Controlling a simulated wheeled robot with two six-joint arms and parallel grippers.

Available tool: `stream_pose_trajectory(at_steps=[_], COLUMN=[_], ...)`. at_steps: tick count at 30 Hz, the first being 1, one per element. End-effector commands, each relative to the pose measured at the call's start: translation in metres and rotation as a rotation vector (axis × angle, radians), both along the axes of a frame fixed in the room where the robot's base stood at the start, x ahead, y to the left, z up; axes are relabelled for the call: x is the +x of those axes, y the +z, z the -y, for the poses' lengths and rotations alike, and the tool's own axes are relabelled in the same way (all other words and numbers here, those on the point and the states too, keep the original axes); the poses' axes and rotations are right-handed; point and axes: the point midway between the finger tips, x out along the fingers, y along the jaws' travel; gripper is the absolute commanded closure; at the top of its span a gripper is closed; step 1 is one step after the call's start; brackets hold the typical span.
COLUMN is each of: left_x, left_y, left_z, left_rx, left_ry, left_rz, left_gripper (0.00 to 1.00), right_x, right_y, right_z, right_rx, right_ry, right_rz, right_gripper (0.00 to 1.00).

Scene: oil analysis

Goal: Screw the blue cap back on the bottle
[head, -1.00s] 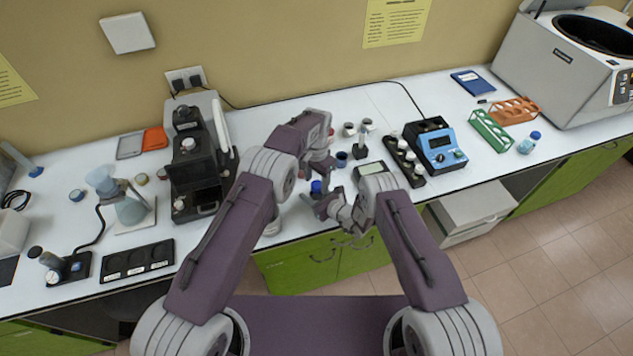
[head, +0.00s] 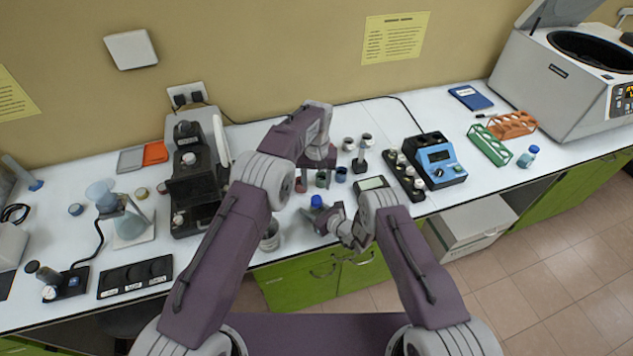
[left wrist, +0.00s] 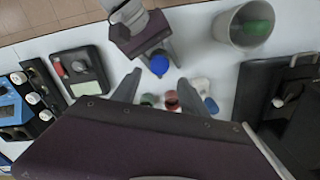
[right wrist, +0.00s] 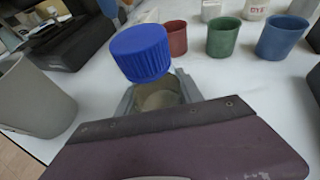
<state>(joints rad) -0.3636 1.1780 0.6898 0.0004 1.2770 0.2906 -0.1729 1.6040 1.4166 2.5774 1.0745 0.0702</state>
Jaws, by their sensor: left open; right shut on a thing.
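My right gripper (head: 328,220) is shut on the bottle (right wrist: 160,99) near the bench's front edge. The bottle shows beige between the fingers in the right wrist view. The ridged blue cap (right wrist: 140,52) is at the top of the bottle; whether it is screwed tight I cannot tell. The cap also shows in the head view (head: 316,201) and in the left wrist view (left wrist: 159,65). My left gripper (head: 316,178) is open and empty, behind and apart from the cap; its two spread fingers show in the left wrist view (left wrist: 158,92).
Red (right wrist: 175,38), green (right wrist: 223,37) and blue (right wrist: 281,38) cups stand behind the bottle. A grey bin (right wrist: 32,95) is to its left, with something green inside in the left wrist view. A black instrument (head: 192,170) stands left; a blue device (head: 436,160) stands right.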

Motion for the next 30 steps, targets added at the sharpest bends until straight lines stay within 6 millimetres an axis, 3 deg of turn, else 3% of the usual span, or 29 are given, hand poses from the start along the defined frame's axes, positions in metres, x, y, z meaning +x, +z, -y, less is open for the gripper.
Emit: stream_pose_trajectory(at_steps=[11, 22, 30], left_x=[0.0, 0.0, 0.0], left_y=[-0.004, -0.062, -0.079], left_z=[0.0, 0.0, 0.0], left_rx=[0.0, 0.0, -0.001], left_ry=[-0.005, -0.006, -0.006], left_rz=[0.001, 0.001, 0.003], left_gripper=[0.49, 0.49, 0.49], right_x=[0.0, 0.0, 0.0], right_y=[0.0, 0.001, 0.0], right_z=[0.0, 0.0, 0.0], right_rx=[0.001, 0.001, 0.001], right_ry=[0.0, 0.0, 0.0], right_rz=[0.001, 0.001, 0.001], right_gripper=[1.0, 1.0, 1.0])
